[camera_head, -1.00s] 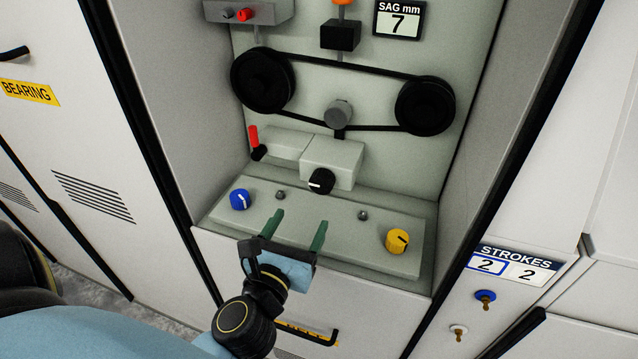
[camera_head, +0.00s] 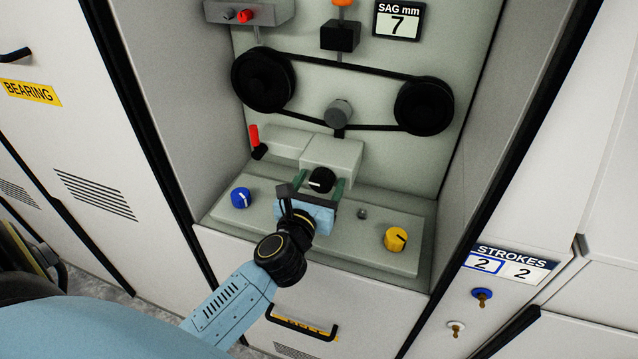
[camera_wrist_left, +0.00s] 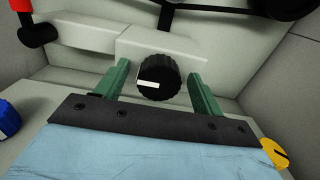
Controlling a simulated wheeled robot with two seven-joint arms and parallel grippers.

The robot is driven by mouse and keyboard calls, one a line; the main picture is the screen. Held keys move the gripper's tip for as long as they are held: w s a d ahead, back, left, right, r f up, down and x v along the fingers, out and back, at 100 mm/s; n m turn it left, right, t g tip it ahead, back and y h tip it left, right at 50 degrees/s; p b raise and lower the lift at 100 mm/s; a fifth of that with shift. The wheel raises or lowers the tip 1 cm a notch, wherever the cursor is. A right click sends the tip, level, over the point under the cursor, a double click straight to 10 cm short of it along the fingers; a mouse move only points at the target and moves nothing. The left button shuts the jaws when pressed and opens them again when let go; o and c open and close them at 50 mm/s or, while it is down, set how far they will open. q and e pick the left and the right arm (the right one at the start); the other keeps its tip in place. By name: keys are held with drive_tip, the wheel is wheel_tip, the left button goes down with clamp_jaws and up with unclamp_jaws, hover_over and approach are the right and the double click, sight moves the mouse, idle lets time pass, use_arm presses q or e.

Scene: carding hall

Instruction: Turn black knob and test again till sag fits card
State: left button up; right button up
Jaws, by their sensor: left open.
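The black knob (camera_head: 321,180) with a white pointer mark sits on the front of a pale block in the machine recess. It also shows in the left wrist view (camera_wrist_left: 158,82), its white mark toward the left. My left gripper (camera_head: 322,185) is open, its green fingers on either side of the knob, with gaps visible on both sides in the wrist view. The belt (camera_head: 350,66) runs around two black pulleys above. The sag card (camera_head: 399,20) reads "SAG mm 7". My right gripper is not in view.
A blue knob (camera_head: 240,198) and a yellow knob (camera_head: 396,239) flank the grey panel. A red-handled lever (camera_head: 254,137) stands left of the block. A black weight (camera_head: 340,36) hangs above the belt. A strokes plate (camera_head: 512,262) shows 2 and 2.

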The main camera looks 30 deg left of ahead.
use_arm(q)
drive_tip(key=c, duration=1)
drive_tip(key=shift+d+r+m+p, duration=0.1)
drive_tip(key=shift+r+m+p, duration=0.05)
drive_tip(key=shift+m+p, duration=1.65)
drive_tip(key=m+p, duration=0.3)
drive_tip(key=m, duration=0.1)
drive_tip(key=shift+d+m, duration=0.1)
drive_tip(key=shift+m, duration=0.2)
drive_tip(key=m+p, duration=0.1)
drive_tip(key=m, duration=0.1)
drive_tip(key=m+p, duration=0.2)
drive_tip(key=m, duration=0.1)
drive_tip(key=shift+d+f, duration=0.1)
drive_tip(key=shift+f, duration=0.1)
drive_tip(key=shift+f+m+p, duration=0.2)
drive_tip(key=shift+m+p, duration=1)
drive_tip(key=shift+m, duration=1.1)
drive_tip(key=o, duration=1)
